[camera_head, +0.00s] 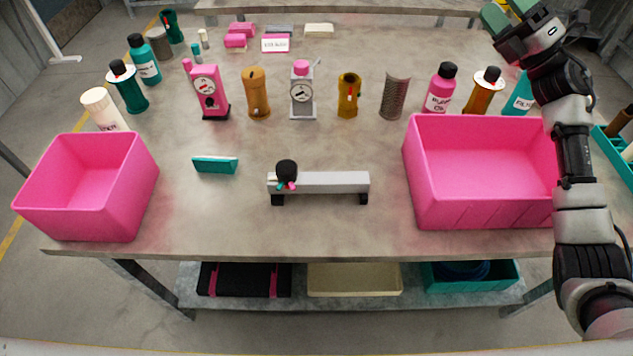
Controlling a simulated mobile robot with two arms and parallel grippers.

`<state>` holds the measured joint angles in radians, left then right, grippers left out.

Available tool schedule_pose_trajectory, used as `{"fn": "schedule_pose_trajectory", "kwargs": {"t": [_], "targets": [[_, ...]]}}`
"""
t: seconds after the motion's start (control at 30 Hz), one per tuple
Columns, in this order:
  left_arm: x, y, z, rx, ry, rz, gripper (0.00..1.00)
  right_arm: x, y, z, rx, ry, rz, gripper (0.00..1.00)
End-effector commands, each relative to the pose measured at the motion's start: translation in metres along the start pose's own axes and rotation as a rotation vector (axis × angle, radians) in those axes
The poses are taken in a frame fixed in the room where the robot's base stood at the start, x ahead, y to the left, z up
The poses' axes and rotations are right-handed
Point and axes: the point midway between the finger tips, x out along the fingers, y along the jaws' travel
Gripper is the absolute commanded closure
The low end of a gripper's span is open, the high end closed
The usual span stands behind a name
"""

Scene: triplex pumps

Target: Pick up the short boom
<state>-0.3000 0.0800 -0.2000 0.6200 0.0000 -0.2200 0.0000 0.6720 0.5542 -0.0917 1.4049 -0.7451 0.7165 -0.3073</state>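A light grey bar (325,182) lies level on two black feet near the front middle of the table. It has a black round knob and small pink and teal tips at its left end. It looks like the short boom, but I cannot be sure. My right arm rises along the right edge, and its gripper (508,22) is at the top right, far from the bar. Its fingers are partly cut off by the frame, so I cannot tell whether they are open. My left gripper is not in view.
A pink bin (90,190) stands at the left and another pink bin (480,200) at the right. A teal wedge (215,165) lies left of the bar. Pumps and bottles line the back. The table around the bar is clear.

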Motion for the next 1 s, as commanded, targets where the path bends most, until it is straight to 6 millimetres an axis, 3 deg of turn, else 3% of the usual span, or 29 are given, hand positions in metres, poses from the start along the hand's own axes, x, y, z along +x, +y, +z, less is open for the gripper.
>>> {"fn": "schedule_pose_trajectory", "kwargs": {"t": [0.03, 0.13, 0.2, 0.3, 0.43, 0.6, 0.8, 1.0], "targets": [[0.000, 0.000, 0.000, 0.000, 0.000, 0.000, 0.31, 0.029, 0.005, -0.025, -0.059, 0.109, -0.014, 0.36], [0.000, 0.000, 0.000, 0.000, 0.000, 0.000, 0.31, 0.073, 0.005, -0.078, -0.200, 0.337, -0.074, 0.36], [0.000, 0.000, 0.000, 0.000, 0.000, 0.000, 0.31, 0.096, 0.004, -0.118, -0.321, 0.510, -0.121, 0.36], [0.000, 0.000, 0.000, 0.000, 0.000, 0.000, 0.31, 0.109, -0.006, -0.180, -0.533, 0.800, -0.194, 0.36], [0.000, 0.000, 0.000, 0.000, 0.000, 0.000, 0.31, 0.082, -0.031, -0.246, -0.782, 1.189, -0.248, 0.36], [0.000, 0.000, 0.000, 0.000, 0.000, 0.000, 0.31, 0.019, -0.058, -0.295, -0.971, 1.628, -0.226, 0.36], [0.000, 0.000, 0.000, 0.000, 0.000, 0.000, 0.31, -0.025, -0.070, -0.315, -1.041, 1.895, -0.177, 0.36], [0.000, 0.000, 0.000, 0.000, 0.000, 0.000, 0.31, -0.040, -0.092, -0.336, -1.044, 1.937, -0.166, 0.36]]}}
